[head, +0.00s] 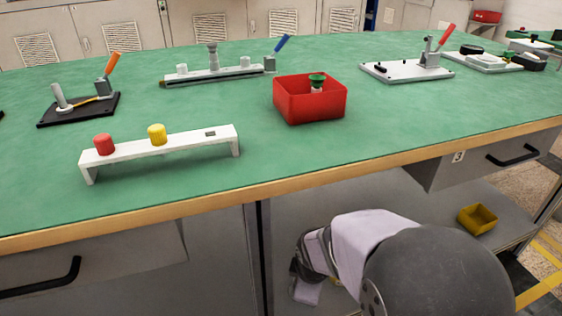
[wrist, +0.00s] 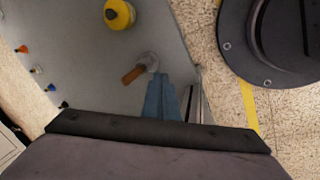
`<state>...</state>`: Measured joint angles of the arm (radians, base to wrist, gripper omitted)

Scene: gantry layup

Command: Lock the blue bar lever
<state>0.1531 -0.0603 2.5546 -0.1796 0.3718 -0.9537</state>
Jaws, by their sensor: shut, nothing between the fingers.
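The blue lever (head: 281,45) stands up, tilted to the right, from a small grey clamp (head: 269,63). The clamp is at the right end of a long, low bar fixture (head: 214,74) at the back middle of the green bench. The bar carries white round pieces and a grey post. My gripper (head: 306,290) hangs low in front of the bench, below its top and well away from the blue lever. It is shut and empty; in the wrist view its bluish fingers (wrist: 161,97) are together. The blue lever cannot be made out in the wrist view.
A red box (head: 310,104) holding a green-topped piece stands between my arm and the blue lever. A white stand (head: 185,147) with red and yellow knobs is at front left. Orange-lever (head: 113,64) and red-lever (head: 445,38) fixtures flank the bar. The wooden bench edge lies above my gripper.

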